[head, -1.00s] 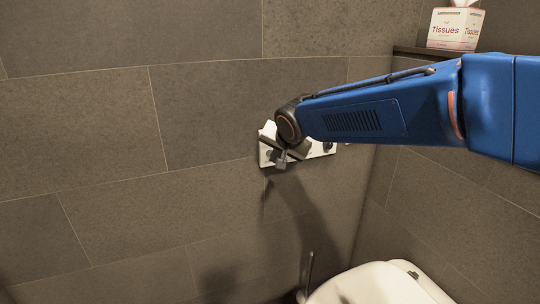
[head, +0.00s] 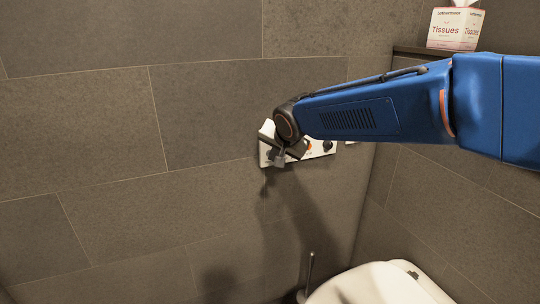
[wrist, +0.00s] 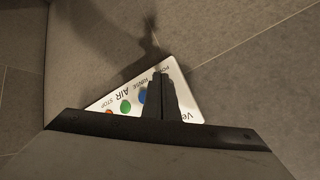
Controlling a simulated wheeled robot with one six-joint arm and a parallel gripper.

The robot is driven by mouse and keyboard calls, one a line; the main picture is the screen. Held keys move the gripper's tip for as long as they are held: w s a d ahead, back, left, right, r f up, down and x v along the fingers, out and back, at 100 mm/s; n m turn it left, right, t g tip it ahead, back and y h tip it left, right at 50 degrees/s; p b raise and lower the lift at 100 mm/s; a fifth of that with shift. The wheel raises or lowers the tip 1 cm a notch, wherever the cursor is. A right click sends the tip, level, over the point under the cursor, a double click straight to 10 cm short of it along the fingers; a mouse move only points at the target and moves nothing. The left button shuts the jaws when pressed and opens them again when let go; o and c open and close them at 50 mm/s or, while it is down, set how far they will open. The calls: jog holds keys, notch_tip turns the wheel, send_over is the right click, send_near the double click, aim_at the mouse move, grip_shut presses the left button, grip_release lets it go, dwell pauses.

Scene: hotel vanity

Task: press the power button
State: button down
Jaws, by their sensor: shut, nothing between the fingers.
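A white control panel (head: 267,153) is fixed to the dark tiled wall, tilted in the wrist view (wrist: 186,99). There it shows the words STOP, AIR and RINSE beside an orange-red button (wrist: 109,112), a green button (wrist: 125,107) and a blue button (wrist: 143,96). A partly covered label starting "PO" is near its top corner. The power button itself is not visible; my gripper covers that part of the panel. My gripper (head: 279,160) is shut and empty, with its fingers (wrist: 158,82) in front of the panel. I cannot tell whether it touches.
A tissue box (head: 454,28) sits on a ledge at upper right. The wall left of the panel is clear.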

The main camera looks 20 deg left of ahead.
jog(key=shift+w+a, duration=0.1)
jog(key=shift+w, duration=0.05)
dwell(0.3)
jog(key=shift+s+d, duration=0.4)
jog(key=shift+s, duration=0.15)
jog(key=shift+s+d, duration=0.9)
jog(key=shift+s, duration=0.3)
jog(key=shift+s+d, duration=0.9)
jog(key=shift+s, duration=0.3)
jog(key=shift+d, duration=0.1)
